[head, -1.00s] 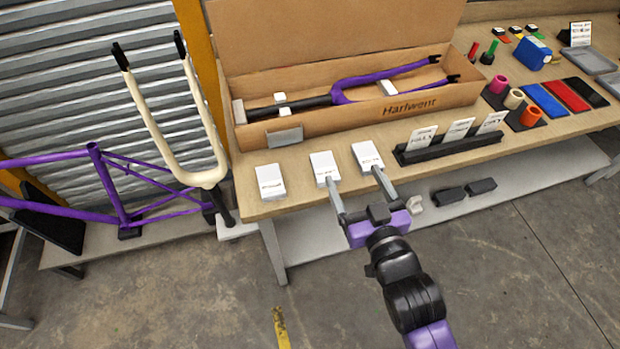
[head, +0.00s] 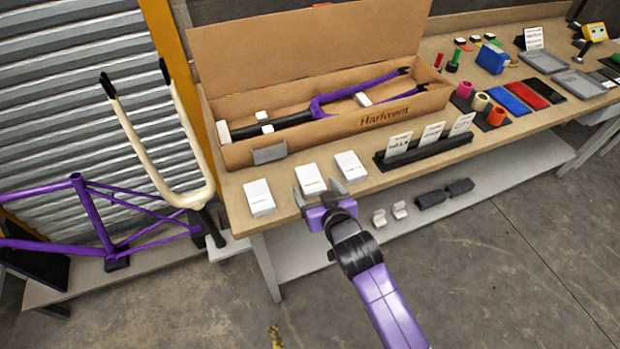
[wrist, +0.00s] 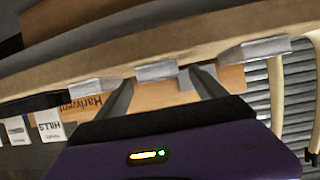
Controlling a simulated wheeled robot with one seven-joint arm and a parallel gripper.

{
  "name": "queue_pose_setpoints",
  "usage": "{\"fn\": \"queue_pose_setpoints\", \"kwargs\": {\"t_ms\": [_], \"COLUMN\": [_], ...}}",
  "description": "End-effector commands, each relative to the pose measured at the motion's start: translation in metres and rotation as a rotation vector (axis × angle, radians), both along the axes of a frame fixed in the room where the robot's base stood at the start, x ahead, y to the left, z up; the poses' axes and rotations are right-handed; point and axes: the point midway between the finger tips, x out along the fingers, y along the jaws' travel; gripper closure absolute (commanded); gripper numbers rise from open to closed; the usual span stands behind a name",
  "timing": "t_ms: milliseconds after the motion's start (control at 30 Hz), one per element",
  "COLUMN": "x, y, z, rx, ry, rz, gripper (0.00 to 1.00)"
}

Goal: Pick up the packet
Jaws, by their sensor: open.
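Three white packets lie in a row along the front edge of the bench: a left one (head: 259,197), a middle one (head: 310,178) and a right one (head: 350,165). Each has small dark print, too small to read. My gripper (head: 317,189) is open and empty, just in front of the middle packet. Its fingers point toward the bench, with the tips to either side of that packet's near end. In the wrist view, which looks upside down, the middle packet (wrist: 157,70) shows between the fingertips. I cannot tell whether the fingers touch it.
Behind the packets stands an open cardboard box (head: 385,118) holding a purple fork (head: 325,103). A black rack (head: 425,151) with white cards stands right of the packets. A cream fork (head: 150,150) and purple frame (head: 85,215) stand at left. A lower shelf (head: 350,235) runs beneath the bench.

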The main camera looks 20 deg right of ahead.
Motion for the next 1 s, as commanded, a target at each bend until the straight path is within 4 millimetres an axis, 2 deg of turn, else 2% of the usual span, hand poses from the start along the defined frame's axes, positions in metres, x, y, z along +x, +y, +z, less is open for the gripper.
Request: {"fn": "queue_pose_setpoints", "kwargs": {"t_ms": [100, 200, 467, 567, 800, 833, 1000], "x": [0.014, 0.019, 0.021, 0.021, 0.021, 0.021, 0.021], "y": [-0.001, -0.001, -0.001, -0.001, -0.001, -0.001, -0.001], "z": [-0.004, -0.008, -0.009, -0.009, -0.009, -0.008, -0.008], "rx": [0.000, 0.000, 0.000, 0.000, 0.000, 0.000, 0.000], "ry": [-0.001, 0.000, -0.001, -0.001, -0.001, -0.002, -0.002], "rz": [0.000, 0.000, 0.000, 0.000, 0.000, 0.001, 0.001], "gripper": [0.20, 0.20, 0.20, 0.36, 0.83, 0.87, 0.87]}}
